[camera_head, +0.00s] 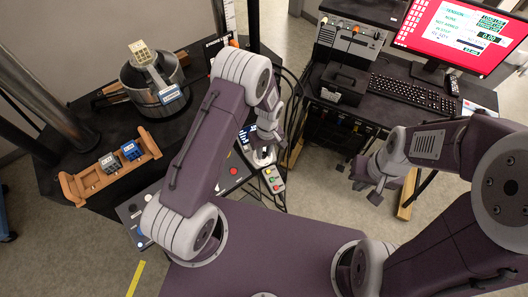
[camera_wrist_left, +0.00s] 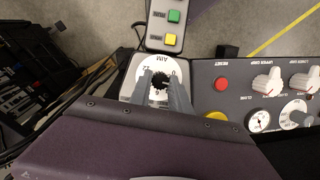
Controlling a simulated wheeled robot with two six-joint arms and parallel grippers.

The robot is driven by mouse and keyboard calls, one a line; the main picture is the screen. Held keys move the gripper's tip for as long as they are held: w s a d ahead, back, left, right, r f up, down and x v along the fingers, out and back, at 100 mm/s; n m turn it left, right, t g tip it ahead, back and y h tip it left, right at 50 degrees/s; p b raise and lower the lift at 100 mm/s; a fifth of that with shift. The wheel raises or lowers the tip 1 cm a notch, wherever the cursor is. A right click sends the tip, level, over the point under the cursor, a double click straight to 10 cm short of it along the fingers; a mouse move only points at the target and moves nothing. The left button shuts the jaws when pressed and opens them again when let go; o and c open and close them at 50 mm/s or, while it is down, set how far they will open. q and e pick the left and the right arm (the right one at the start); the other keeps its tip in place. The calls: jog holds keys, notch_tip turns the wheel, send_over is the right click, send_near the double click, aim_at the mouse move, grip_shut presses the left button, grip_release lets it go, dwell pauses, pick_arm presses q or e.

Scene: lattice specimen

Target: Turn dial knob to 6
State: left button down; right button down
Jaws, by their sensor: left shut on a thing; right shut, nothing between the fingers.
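The dial knob (camera_wrist_left: 159,84) is small, dark and ridged, at the centre of a round white dial plate (camera_wrist_left: 132,84) with printed numbers. In the left wrist view the two grey fingers of my left gripper (camera_wrist_left: 160,80) close on the knob from both sides. The fingers hide part of the scale, and I cannot tell which number the knob points to. In the head view my left gripper (camera_head: 263,156) is down at the white dial on the control panel. My right gripper (camera_head: 367,184) is shut and empty, in the air over the floor, apart from the panel.
The control panel (camera_wrist_left: 206,102) carries a red button (camera_wrist_left: 221,84), a yellow button (camera_wrist_left: 216,116) and several white knobs. A small box (camera_wrist_left: 165,38) with green and yellow buttons adjoins the dial. A dark desk with a keyboard (camera_head: 412,94) and red-screened monitor (camera_head: 462,36) stands back right.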

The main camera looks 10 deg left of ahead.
pick_arm(q)
jog(key=m, duration=0.3)
jog(key=shift+w+d+m+y, duration=0.1)
jog(key=shift+w+m+y, duration=0.1)
jog(key=shift+m+y, duration=0.15)
jog(key=m+y+b, duration=0.1)
jog(key=m, duration=0.3)
jog(key=shift+d, duration=0.1)
jog(key=m, duration=0.2)
jog(key=m+y, duration=0.1)
jog(key=m, duration=0.1)
jog(key=shift+d+r+m+y, duration=0.1)
jog(key=shift+m+y, duration=0.15)
jog(key=shift+m, duration=0.1)
jog(key=shift+m+y+b, duration=0.3)
jog(key=shift+m, duration=1.3)
jog(key=c, duration=1.2)
grip_release()
jog(key=shift+s, duration=0.1)
